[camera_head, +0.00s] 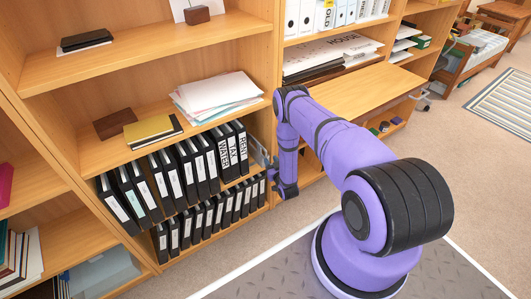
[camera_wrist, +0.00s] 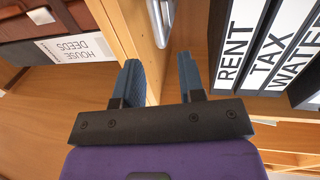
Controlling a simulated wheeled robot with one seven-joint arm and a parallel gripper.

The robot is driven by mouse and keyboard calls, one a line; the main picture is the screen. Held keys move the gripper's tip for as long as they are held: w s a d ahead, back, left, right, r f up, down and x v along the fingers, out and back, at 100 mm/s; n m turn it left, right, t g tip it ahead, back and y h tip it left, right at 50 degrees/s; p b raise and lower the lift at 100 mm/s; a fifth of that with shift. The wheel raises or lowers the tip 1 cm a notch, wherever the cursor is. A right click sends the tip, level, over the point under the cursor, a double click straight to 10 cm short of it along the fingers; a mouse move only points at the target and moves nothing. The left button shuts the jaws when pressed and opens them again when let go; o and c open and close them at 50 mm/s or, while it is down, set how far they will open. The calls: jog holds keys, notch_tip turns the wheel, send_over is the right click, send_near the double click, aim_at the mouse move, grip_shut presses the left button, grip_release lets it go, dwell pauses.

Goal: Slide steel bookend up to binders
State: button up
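Black binders with white labels stand in a row on a shelf in the head view (camera_head: 185,170). The RENT, TAX and WATER binders are at the row's right end; the RENT binder (camera_wrist: 240,45) is at upper right in the wrist view. A shiny metal piece, seemingly the steel bookend (camera_wrist: 160,20), shows at the wrist view's top edge, mostly out of frame. My gripper (camera_wrist: 159,60) is open, its blue-grey fingers apart, with the metal ahead of the gap. In the head view my gripper (camera_head: 268,165) is beside the RENT binder; the bookend cannot be clearly told apart there.
A wooden upright (camera_head: 277,60) divides the bookcase close to my gripper. A lower row of binders (camera_head: 210,217) stands below. Loose papers (camera_head: 215,95) and a yellow book (camera_head: 148,130) lie on the shelf above. A HOUSE DEEDS box (camera_wrist: 75,47) is across the upright.

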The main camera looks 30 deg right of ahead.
aim_at(266, 153)
jog(key=w, duration=0.4)
jog(key=w+d, duration=0.1)
jog(key=w, duration=0.1)
jog(key=shift+w, duration=0.2)
grip_shut()
